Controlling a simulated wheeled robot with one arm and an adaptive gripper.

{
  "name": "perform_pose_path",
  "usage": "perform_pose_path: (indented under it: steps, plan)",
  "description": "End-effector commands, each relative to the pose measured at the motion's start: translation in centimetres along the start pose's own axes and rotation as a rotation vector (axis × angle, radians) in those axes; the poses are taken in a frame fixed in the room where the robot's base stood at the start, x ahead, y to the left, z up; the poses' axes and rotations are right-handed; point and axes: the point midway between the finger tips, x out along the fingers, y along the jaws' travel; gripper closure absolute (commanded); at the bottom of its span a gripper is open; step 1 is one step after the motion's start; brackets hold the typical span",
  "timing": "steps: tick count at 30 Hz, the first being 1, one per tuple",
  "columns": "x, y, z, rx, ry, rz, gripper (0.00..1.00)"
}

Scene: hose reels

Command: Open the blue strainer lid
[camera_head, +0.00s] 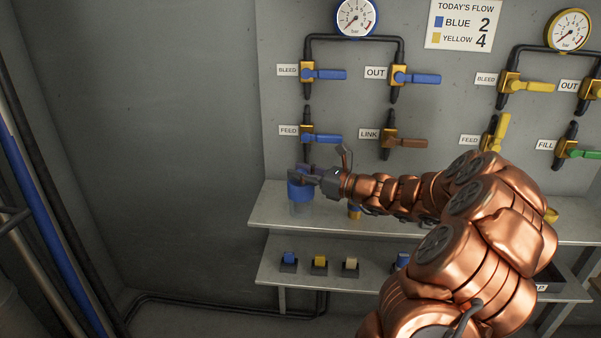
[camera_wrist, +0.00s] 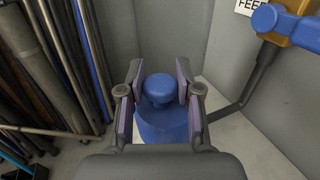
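The blue strainer lid (camera_head: 300,191) sits on a clear strainer bowl (camera_head: 302,209) at the left end of the upper shelf. In the wrist view the lid (camera_wrist: 165,125) is a wide blue cap with a round raised knob (camera_wrist: 159,88). My gripper (camera_head: 308,176) is at the lid from the right. In the wrist view my gripper (camera_wrist: 160,70) has one finger on each side of the knob, with a visible gap on both sides. It is open and holds nothing. The near part of the lid is hidden behind my gripper.
A blue feed valve handle (camera_head: 325,138) is on the wall just above my gripper. A brown link valve (camera_head: 408,142) is to its right. The lower shelf (camera_head: 330,275) holds several small coloured blocks. Pipes (camera_wrist: 60,50) stand at the left.

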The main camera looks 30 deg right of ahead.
Motion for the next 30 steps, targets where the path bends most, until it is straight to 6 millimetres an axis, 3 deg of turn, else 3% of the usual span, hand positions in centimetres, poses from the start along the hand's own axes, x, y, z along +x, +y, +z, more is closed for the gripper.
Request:
perform_pose_path:
  steps: [9,30]
  plan:
    - [-0.01,-0.01,-0.01,0.0,0.0,0.0,1.0]
    - [0.15,-0.37,0.78,0.046,0.02,-0.001,1.0]
